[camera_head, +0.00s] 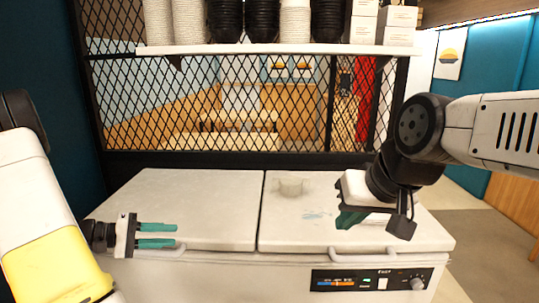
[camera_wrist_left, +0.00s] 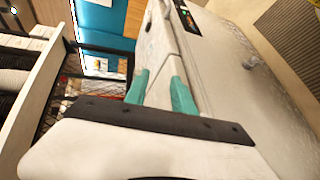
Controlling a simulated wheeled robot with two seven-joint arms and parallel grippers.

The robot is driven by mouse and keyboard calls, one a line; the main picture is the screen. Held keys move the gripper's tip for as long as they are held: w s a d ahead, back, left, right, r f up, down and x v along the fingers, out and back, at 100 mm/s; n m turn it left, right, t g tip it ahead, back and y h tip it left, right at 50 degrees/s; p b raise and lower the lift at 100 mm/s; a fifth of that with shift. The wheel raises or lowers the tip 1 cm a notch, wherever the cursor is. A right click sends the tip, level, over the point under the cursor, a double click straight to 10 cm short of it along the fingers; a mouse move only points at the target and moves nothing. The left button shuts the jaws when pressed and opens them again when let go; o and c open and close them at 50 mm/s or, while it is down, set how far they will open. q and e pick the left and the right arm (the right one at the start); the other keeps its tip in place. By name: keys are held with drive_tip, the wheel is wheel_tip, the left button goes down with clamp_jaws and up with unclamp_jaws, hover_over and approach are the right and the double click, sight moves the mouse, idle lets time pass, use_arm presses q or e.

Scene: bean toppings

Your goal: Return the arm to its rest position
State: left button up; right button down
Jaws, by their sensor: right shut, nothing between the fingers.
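My left gripper (camera_head: 175,235) is in front of the left lid of a white chest freezer (camera_head: 190,200) in the head view. Its two teal fingers are apart, with nothing between them. In the left wrist view the fingers of my left gripper (camera_wrist_left: 160,85) also stand apart and empty, with the freezer top (camera_wrist_left: 225,65) beyond them. My right gripper (camera_head: 345,220) is over the front of the right lid, pointing down. Its teal fingers are shut with nothing seen in them, partly hidden by the gripper body.
A pale round lump (camera_head: 291,186) and a bluish smear (camera_head: 317,215) are on the right lid. A front panel (camera_head: 370,280) has a dial. Behind stands a black mesh partition (camera_head: 130,90) under a white shelf (camera_head: 270,49) with stacked bowls and boxes. The left lid is clear.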

use_arm(q)
drive_tip(key=s+d+r+m+y, duration=0.6)
drive_tip(key=s+d+r+y, duration=0.5)
drive_tip(key=s+d+r, duration=0.3)
wheel_tip(320, 180, up, 4)
drive_tip(key=s, duration=0.2)
drive_tip(key=shift+s+d+f, duration=0.25)
drive_tip(key=shift+s+d, duration=0.05)
drive_tip(key=shift+s, duration=0.1)
drive_tip(key=shift+a, duration=0.1)
